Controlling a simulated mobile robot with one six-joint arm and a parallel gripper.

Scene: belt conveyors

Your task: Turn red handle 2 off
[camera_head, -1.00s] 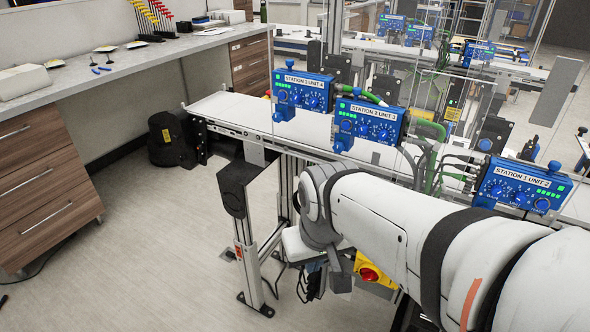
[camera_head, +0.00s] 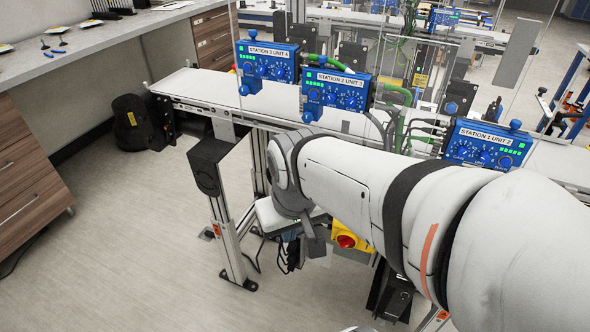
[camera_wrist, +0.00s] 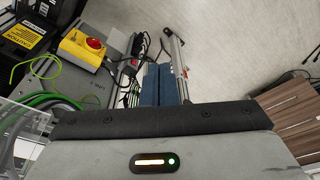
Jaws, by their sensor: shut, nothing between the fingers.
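A yellow box with a round red knob (camera_head: 346,241) sits under the near conveyor, just right of my wrist in the head view. It also shows in the wrist view as a red knob (camera_wrist: 93,42) on a yellow box, left of my fingers. I cannot read a "2" on it. A small red switch (camera_wrist: 134,62) on a grey strip lies close to the left of the fingers. My gripper (camera_wrist: 158,68) is shut and empty, its two blue fingers together and apart from the yellow box. In the head view my arm and wrist hide most of the gripper.
The conveyor (camera_head: 200,86) carries blue control units, including the Station 2 unit (camera_head: 335,93). A metal leg post (camera_head: 229,235) stands left of my wrist. Loose cables (camera_wrist: 126,88) hang near the fingers. Open floor (camera_head: 130,245) lies to the left.

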